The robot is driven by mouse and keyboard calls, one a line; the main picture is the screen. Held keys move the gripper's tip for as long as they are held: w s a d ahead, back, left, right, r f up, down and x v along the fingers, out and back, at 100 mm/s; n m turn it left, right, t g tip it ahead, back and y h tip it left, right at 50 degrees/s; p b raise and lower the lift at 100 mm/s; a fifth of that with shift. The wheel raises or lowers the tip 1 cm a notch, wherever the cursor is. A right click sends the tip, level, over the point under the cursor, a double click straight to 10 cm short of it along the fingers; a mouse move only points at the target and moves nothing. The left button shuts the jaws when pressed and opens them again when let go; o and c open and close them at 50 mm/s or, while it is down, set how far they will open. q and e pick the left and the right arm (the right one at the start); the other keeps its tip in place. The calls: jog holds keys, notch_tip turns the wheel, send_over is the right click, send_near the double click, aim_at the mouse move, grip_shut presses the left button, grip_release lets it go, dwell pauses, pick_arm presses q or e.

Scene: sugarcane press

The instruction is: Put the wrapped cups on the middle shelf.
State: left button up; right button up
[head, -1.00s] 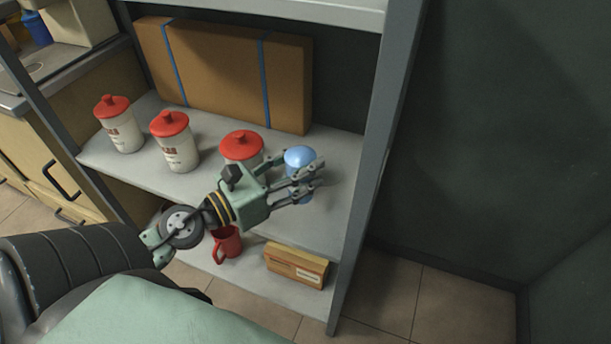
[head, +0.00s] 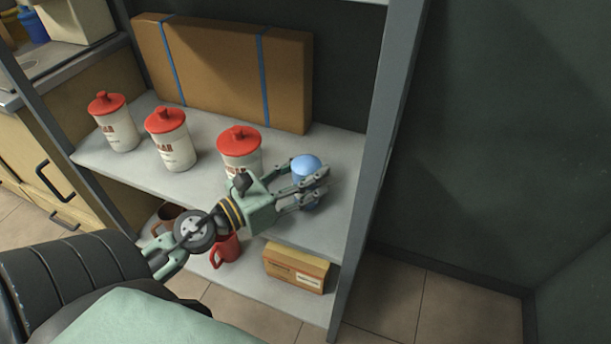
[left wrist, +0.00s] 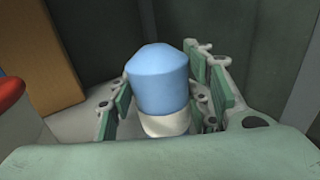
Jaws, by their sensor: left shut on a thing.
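My left gripper (head: 308,188) is shut on a cup with a blue top and a whitish lower part (head: 306,166). It holds the cup upright at the right end of the middle shelf (head: 330,222). In the left wrist view the same blue-topped cup (left wrist: 158,80) stands between the fingers, its lowest part hidden by the gripper. I cannot tell whether its base touches the shelf. My right gripper is not in view.
Three white canisters with red lids (head: 113,122) stand left of the gripper. A large cardboard box with blue straps (head: 220,70) leans behind them. A red mug (head: 225,250) and a small carton (head: 296,268) are on the shelf below. A grey post (head: 378,150) bounds the right side.

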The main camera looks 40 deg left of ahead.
aim_at(294, 180)
pick_arm(q)
jog(key=shift+f, duration=0.15)
jog(key=o, duration=1.4)
jog(key=shift+c, duration=0.2)
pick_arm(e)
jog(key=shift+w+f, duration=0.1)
